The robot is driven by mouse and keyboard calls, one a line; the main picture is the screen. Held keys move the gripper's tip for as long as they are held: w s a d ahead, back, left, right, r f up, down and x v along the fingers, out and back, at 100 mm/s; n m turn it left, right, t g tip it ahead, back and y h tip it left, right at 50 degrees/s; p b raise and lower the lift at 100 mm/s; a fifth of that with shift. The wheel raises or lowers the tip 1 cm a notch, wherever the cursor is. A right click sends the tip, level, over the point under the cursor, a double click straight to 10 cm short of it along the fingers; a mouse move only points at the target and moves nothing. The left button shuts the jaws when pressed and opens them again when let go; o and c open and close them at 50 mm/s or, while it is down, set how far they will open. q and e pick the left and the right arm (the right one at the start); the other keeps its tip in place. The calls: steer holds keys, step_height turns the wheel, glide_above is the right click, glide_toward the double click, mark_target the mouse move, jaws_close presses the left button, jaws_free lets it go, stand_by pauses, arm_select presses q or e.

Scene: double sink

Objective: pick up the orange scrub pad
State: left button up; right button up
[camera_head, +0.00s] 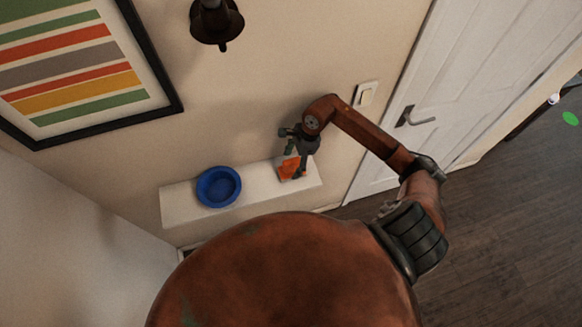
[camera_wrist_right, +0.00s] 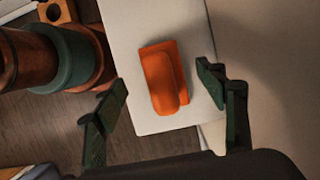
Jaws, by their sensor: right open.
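The orange scrub pad (camera_head: 289,168) lies on a narrow white shelf (camera_head: 180,207) against the wall, near the shelf's right end in the head view. My right gripper (camera_head: 297,160) is over it and partly covers it in that view. In the right wrist view the pad (camera_wrist_right: 164,78) lies on the white surface between the two open fingers (camera_wrist_right: 158,104), a little beyond their tips. The fingers are apart and nothing is held. My left gripper is not in view.
A blue bowl (camera_head: 218,187) stands on the shelf to the left of the pad. A light switch (camera_head: 366,95) and a white door (camera_head: 470,70) are to the right. A dark wall lamp (camera_head: 215,22) and a framed striped picture (camera_head: 80,65) are on the wall.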

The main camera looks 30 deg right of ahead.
mark_target(288, 169)
steer(key=p+x, duration=0.2)
steer(key=x, duration=0.2)
steer(key=shift+w+a, duration=0.1)
steer(key=shift+a+f, duration=0.1)
steer(key=shift+f, duration=0.55)
steer(key=shift+c, duration=0.4)
steer(key=c, duration=1.2)
steer(key=shift+w+r, duration=0.1)
